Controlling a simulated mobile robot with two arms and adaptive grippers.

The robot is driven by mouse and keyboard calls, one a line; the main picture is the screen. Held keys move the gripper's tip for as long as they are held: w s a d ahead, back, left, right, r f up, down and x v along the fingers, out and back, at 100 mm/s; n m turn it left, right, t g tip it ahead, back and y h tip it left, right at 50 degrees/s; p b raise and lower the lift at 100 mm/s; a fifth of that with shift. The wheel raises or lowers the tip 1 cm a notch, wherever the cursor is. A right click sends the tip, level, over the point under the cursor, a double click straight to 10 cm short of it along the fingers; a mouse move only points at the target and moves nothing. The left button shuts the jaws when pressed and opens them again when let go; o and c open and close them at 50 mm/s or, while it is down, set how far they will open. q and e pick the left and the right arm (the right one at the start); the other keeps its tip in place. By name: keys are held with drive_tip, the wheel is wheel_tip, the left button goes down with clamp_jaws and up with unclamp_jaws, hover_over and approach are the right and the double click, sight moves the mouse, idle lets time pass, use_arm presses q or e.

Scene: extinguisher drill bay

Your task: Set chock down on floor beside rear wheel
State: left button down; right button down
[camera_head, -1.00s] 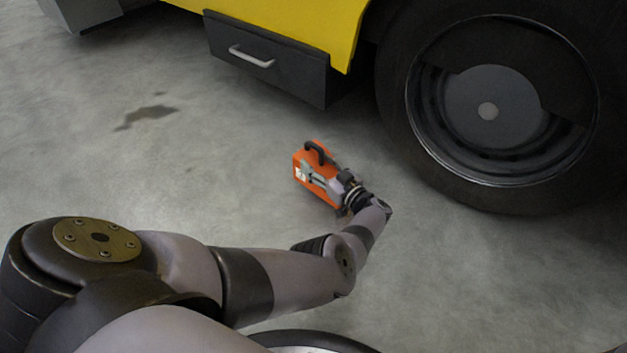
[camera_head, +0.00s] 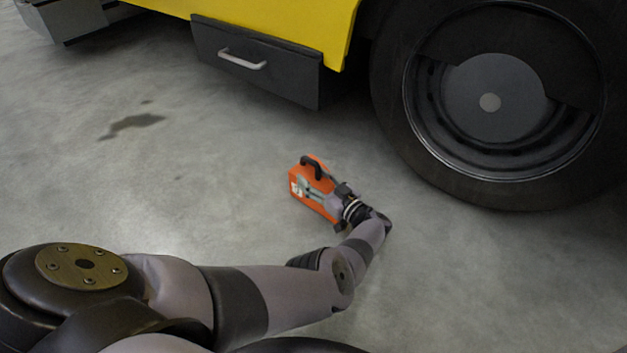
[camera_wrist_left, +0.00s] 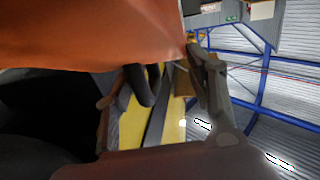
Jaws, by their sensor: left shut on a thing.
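The orange chock (camera_head: 307,190) has a black handle on top and a pale label on its side. My left gripper (camera_head: 326,190) is shut on it and holds it to the left of the big black rear wheel (camera_head: 432,165), apart from the tyre. I cannot tell whether its underside touches the floor. In the left wrist view the chock (camera_wrist_left: 90,35) fills the upper left, with a gripper finger (camera_wrist_left: 215,95) beside it. My right gripper is not in view.
A yellow vehicle body (camera_head: 290,25) with a dark side box (camera_head: 255,62) and pale handle stands behind. The grey concrete floor (camera_head: 200,180) is clear around the chock, apart from a dark stain (camera_head: 133,124).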

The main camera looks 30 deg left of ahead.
use_arm(q)
drive_tip(key=shift+w+f, duration=0.1)
drive_tip(key=c, duration=0.7)
unclamp_jaws()
drive_tip(key=shift+f, duration=0.15)
drive_tip(key=shift+r, duration=0.25)
